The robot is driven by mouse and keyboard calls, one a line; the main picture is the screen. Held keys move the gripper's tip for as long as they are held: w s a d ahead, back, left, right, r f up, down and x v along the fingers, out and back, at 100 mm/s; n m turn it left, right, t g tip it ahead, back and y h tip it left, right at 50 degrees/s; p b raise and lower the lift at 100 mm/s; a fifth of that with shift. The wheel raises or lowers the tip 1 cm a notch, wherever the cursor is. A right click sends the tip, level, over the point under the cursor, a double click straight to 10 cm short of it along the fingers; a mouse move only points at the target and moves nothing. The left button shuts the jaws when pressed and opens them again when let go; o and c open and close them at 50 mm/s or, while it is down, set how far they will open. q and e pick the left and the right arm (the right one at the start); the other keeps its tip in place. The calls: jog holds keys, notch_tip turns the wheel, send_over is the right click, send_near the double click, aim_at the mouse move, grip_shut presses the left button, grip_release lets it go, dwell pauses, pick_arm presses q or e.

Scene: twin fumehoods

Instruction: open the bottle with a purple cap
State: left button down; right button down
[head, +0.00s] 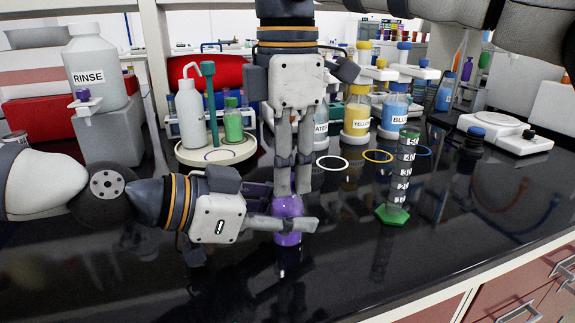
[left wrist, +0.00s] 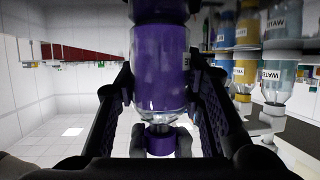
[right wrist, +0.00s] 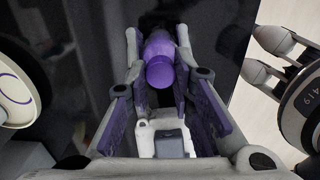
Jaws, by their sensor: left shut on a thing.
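The purple bottle (head: 288,232) is held just above the black bench in the head view, and my left gripper (head: 290,226) is shut on its body. It fills the middle of the left wrist view (left wrist: 161,68), where it appears inverted. Its purple cap (left wrist: 160,144) points down there, between the grey fingertips of my right gripper. My right gripper (head: 293,188) points straight down over the bottle in the head view. In the right wrist view its fingers stand apart on either side of the cap (right wrist: 160,72). Whether they touch it is unclear.
A graduated cylinder (head: 402,170) with a green foot stands to the right. Yellow (head: 356,112) and blue (head: 394,108) bottles stand behind. A round tray (head: 190,157) with a white wash bottle (head: 190,118) and a green bottle (head: 233,122) is back left. The front bench is clear.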

jog(key=n, duration=0.3)
jog(key=shift+n, duration=0.4)
jog(key=n, duration=2.2)
jog(key=shift+s, duration=0.1)
jog(key=n, duration=0.7)
jog(key=shift+r, duration=0.1)
jog(key=n, duration=1)
jog(key=shift+r, duration=0.15)
